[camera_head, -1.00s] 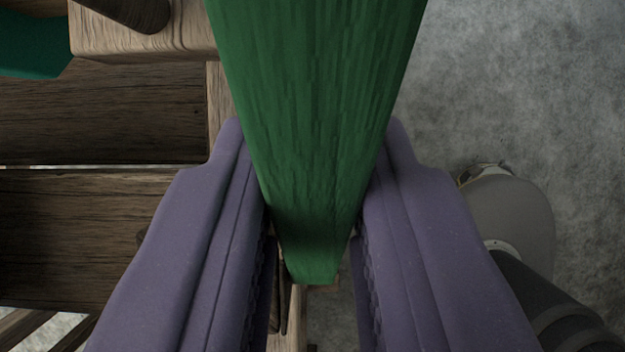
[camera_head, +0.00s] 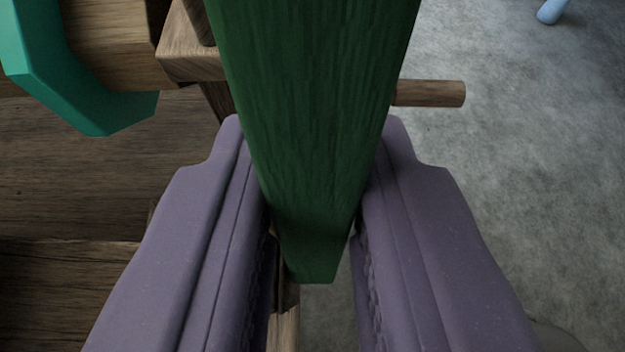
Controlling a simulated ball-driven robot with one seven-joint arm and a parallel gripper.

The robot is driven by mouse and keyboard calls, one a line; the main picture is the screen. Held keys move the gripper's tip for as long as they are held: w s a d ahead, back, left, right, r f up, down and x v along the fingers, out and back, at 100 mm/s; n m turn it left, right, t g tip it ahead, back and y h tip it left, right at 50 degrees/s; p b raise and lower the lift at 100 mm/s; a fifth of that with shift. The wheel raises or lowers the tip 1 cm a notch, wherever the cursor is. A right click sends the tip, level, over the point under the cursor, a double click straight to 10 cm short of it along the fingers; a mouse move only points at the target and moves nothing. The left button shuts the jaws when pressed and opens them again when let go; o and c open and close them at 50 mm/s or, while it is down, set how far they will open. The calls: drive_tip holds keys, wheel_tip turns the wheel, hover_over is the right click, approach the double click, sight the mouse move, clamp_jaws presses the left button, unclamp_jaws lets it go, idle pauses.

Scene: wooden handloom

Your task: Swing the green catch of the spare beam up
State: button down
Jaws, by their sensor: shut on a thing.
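The green catch (camera_head: 315,110) is a long dark green wooden bar in the middle of the camera view. It runs from the top edge down to a narrow end between my fingers. My gripper (camera_head: 313,225) has two purple fingers, one on each side of the catch, and is shut on it. The catch hides what lies directly behind it, and its upper end is out of view.
The loom's brown wooden frame (camera_head: 100,180) fills the left side. A teal hooked piece (camera_head: 75,85) is at the upper left. A round wooden peg (camera_head: 430,93) sticks out right of the catch. Grey floor (camera_head: 530,190) lies open at right, with a light blue object (camera_head: 552,11) at the top.

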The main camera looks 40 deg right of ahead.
idle(0.3)
drive_tip(key=c, duration=1)
unclamp_jaws()
drive_tip(key=shift+c, duration=0.2)
drive_tip(key=shift+a, duration=0.1)
drive_tip(key=p+v, duration=0.2)
drive_tip(key=v, duration=0.5)
drive_tip(key=shift+s+a, duration=0.2)
drive_tip(key=shift+s, duration=0.1)
drive_tip(key=shift+r, duration=0.15)
